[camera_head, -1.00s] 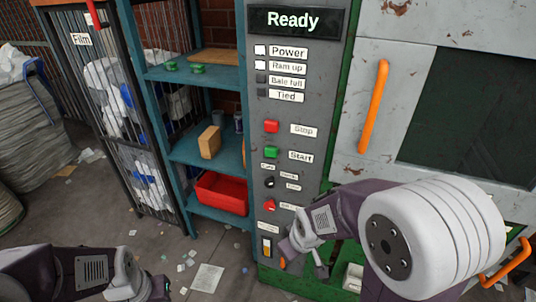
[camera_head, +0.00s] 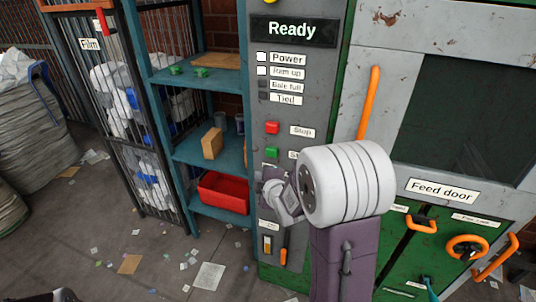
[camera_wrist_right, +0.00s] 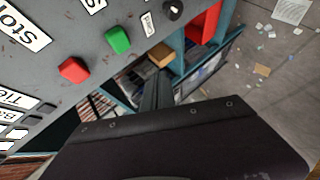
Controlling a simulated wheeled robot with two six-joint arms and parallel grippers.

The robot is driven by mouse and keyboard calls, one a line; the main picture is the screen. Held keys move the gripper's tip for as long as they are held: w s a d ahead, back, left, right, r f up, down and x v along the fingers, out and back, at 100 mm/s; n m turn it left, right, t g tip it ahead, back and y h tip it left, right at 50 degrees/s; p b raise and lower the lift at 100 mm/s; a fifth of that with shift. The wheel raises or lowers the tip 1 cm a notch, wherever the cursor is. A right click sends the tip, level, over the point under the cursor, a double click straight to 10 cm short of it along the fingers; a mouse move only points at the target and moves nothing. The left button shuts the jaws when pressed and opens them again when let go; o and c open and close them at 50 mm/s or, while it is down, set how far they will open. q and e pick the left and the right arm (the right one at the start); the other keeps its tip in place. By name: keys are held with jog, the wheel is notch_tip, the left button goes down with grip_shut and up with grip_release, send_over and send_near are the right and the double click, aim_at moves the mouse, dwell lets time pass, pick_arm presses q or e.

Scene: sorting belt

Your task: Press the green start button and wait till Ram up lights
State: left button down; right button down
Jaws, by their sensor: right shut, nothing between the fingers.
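The green start button (camera_head: 271,153) is on the grey control panel (camera_head: 313,118), below the red stop button (camera_head: 272,128). It also shows in the right wrist view (camera_wrist_right: 118,40). The Ram up lamp (camera_head: 262,71) looks white, like the Power lamp (camera_head: 262,57) above it; Bale full and Tied are dark. The display (camera_head: 293,30) reads "Ready". My right gripper (camera_head: 268,186) is shut and empty, in front of the panel just below the green button. In the right wrist view its fingers (camera_wrist_right: 156,88) are apart from the button. Part of the Start label is hidden by my arm.
An orange handle (camera_head: 369,103) and the feed door (camera_head: 440,192) are right of the panel. A teal shelf (camera_head: 200,148) with a red bin (camera_head: 224,193) stands left of it. A dark knob (camera_wrist_right: 172,10) sits beyond the green button in the right wrist view.

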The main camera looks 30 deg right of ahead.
aim_at(272, 151)
jog(key=w+d+p, duration=0.3)
jog(key=w+d, duration=0.2)
jog(key=d, duration=0.1)
jog(key=shift+w+d, duration=0.2)
jog(key=shift+w, duration=0.05)
dwell(0.3)
jog(key=shift+r, duration=0.1)
dwell(1.7)
jog(key=shift+w+d, duration=0.3)
jog(key=shift+d, duration=0.05)
